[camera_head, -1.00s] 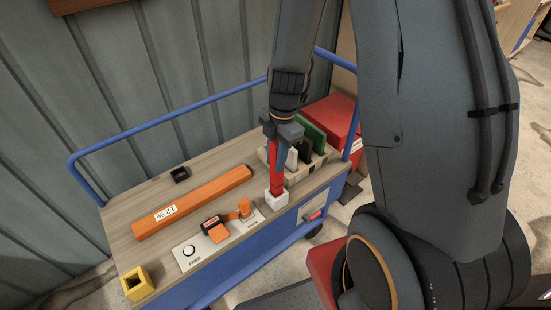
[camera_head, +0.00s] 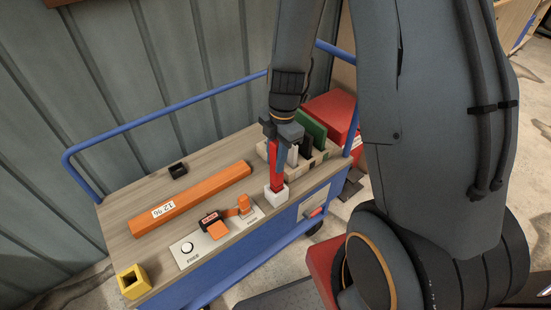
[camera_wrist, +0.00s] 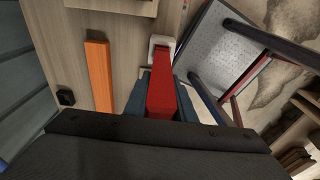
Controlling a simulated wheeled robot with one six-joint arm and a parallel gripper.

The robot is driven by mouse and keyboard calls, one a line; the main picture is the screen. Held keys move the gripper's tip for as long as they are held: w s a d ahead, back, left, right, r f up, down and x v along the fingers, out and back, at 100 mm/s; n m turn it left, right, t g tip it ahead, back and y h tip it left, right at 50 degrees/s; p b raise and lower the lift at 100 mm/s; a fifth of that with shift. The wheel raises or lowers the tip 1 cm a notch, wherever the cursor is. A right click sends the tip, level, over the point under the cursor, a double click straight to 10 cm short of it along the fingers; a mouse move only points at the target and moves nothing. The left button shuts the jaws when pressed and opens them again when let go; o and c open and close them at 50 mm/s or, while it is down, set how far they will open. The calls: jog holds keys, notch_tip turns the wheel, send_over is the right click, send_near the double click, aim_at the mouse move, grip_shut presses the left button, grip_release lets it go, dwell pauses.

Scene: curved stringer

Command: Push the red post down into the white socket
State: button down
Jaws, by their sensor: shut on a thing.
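The red post (camera_head: 275,160) stands roughly upright over the white socket (camera_head: 277,196) near the front edge of the cart top. Its lower end is at the socket's opening; how deep it sits inside I cannot tell. My gripper (camera_head: 281,150) is shut on the upper part of the post. In the wrist view, the red post (camera_wrist: 162,96) lies between the two blue-grey fingers of my gripper (camera_wrist: 161,100). The white socket (camera_wrist: 162,42) shows at the far end of the post, partly hidden by it.
An orange bar (camera_head: 190,200) labelled 12 96, a black socket (camera_head: 178,170), a yellow socket (camera_head: 134,282) and a panel with an orange lever (camera_head: 214,226) are on the cart top. A rack with upright plates (camera_head: 312,135) stands close behind my gripper. A blue rail (camera_head: 165,120) borders the back.

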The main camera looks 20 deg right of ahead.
jog(key=shift+f+b, duration=0.85)
jog(key=shift+f, duration=0.15)
jog(key=c, duration=1.4)
grip_release()
jog(key=shift+w+d+r+b, duration=0.1)
jog(key=shift+d+r+b, duration=0.05)
jog(key=shift+r, duration=1.15)
jog(key=shift+w+d+r+b, duration=0.1)
jog(key=shift+d+r+b, duration=0.05)
jog(key=shift+r, duration=1.1)
jog(key=shift+d+r+b, duration=0.15)
jog(key=shift+r, duration=1.15)
